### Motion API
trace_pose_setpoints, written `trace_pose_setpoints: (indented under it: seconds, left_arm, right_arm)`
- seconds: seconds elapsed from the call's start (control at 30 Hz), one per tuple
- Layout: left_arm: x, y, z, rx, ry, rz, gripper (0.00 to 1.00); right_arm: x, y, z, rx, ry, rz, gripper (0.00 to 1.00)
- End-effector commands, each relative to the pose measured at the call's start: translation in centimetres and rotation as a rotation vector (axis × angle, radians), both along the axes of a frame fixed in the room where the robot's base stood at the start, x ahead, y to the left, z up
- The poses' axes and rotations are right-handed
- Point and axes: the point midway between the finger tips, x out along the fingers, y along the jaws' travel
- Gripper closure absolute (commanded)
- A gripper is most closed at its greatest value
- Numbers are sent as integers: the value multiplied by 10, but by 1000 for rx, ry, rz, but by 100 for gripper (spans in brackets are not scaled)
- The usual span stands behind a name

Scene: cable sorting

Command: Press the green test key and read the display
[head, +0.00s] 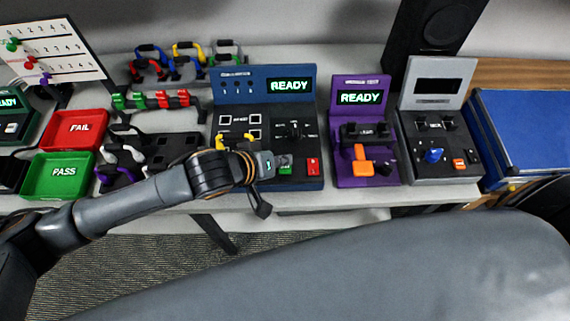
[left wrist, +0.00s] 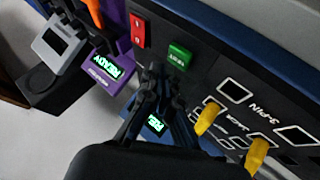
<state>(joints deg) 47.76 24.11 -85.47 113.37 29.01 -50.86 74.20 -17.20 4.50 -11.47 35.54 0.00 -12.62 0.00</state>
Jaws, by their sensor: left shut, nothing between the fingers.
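The blue test station (head: 232,98) stands on the bench, and its display (head: 289,86) reads READY in green letters. The green test key (head: 285,161) sits on its lower dark panel, left of a red switch (head: 313,167). In the left wrist view the green key (left wrist: 179,57) shows clearly, just beyond and right of my left fingertips (left wrist: 156,76). My left gripper (head: 264,178) is shut and empty, just left of the key in the head view. Whether it touches the key I cannot tell. My right gripper is not in view.
A purple station (head: 343,100) also reads READY, and a grey station (head: 411,95) has a dark screen. Yellow connectors (head: 234,142) stand on the blue station. The red FAIL tray (head: 76,130) and green PASS tray (head: 60,176) lie left.

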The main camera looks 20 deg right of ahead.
Motion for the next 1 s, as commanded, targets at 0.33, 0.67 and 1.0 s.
trace_pose_setpoints:
  seconds: [0.33, 0.67, 1.0]
  left_arm:
    - [0, 0, 0, 0, 0, 0, 100]
    - [0, 0, -5, 0, 2, 1, 100]
    - [0, 0, -8, 0, 0, 0, 100]
  right_arm:
    - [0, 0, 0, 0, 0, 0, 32]
    - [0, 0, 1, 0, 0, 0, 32]
    - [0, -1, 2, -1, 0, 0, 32]
